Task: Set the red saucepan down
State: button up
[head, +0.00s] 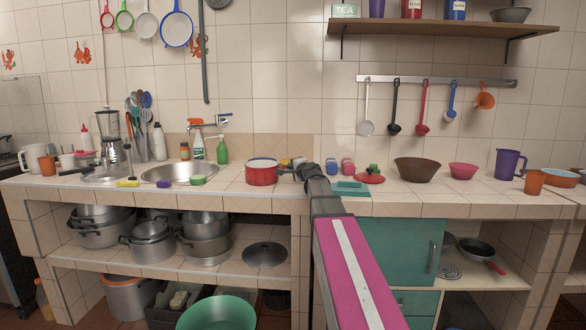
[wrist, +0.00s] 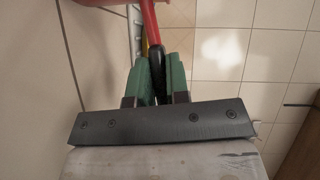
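The red saucepan (head: 262,174) has a white inside and is upright at the counter, right of the sink. I cannot tell whether its base touches the tiles or hangs just above them. My gripper (head: 297,168) is at the pan's right side, over the counter. In the wrist view, the green fingers of my gripper (wrist: 156,78) are closed around the red and black handle (wrist: 151,40). A strip of the red saucepan (wrist: 105,2) shows at the top edge there. The handle is mostly hidden by my gripper in the head view.
The sink (head: 181,173) and a green sponge (head: 197,180) lie left of the pan. A teal board (head: 350,193), a red lid (head: 369,178) and a brown bowl (head: 417,170) are to the right. Bare tiled counter (head: 235,190) shows in front of the pan.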

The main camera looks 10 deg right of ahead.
jog(key=o, duration=0.4)
jog(key=shift+r, duration=0.2)
jog(key=v, duration=1.2)
